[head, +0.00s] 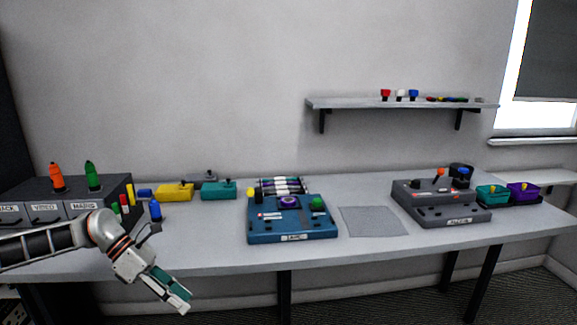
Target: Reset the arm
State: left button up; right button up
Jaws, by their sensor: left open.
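My left arm comes in from the left, in front of the table's front edge. My left gripper (176,294) hangs in front of the left part of the table (215,258), tilted down to the right. It is open, and I see nothing held in it. It is apart from the devices on the table. My right gripper is out of view.
A dark grey box (95,188) with orange and green plugs stands at the left. Yellow (175,193) and teal (218,191) boxes sit behind. A blue device (292,236) is mid-table, beside a grey mat (373,221). A grey console (430,205) stands right. A shelf (350,103) hangs above.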

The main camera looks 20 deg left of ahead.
pick_arm(q)
jog(key=d+f+n+t+h+p, duration=0.1)
jog(key=d+f+n+t, duration=0.2)
jog(key=d+n, duration=0.35)
jog(key=w+d+f+n+t+h, duration=0.1)
jog(key=d+f+n+t, duration=0.15)
jog(key=d+n, duration=0.4)
jog(key=d+f+n+t+h+p, duration=0.15)
jog(key=d+n+t, duration=0.25)
jog(key=d, duration=0.5)
jog(key=s+d+f+n+y, duration=0.2)
jog(key=s+f+n+y, duration=0.2)
jog(key=s+f+n, duration=0.3)
jog(key=s+d+f+n+g+y+p, duration=0.1)
jog(key=s+d+f+n+y, duration=0.2)
jog(key=n, duration=1.2)
jog(key=s+f+y, duration=0.2)
jog(key=s+f, duration=0.2)
jog(key=f, duration=0.1)
jog(key=shift+s+d+n, duration=0.25)
jog(key=shift+d+n, duration=0.1)
jog(key=shift+n, duration=0.05)
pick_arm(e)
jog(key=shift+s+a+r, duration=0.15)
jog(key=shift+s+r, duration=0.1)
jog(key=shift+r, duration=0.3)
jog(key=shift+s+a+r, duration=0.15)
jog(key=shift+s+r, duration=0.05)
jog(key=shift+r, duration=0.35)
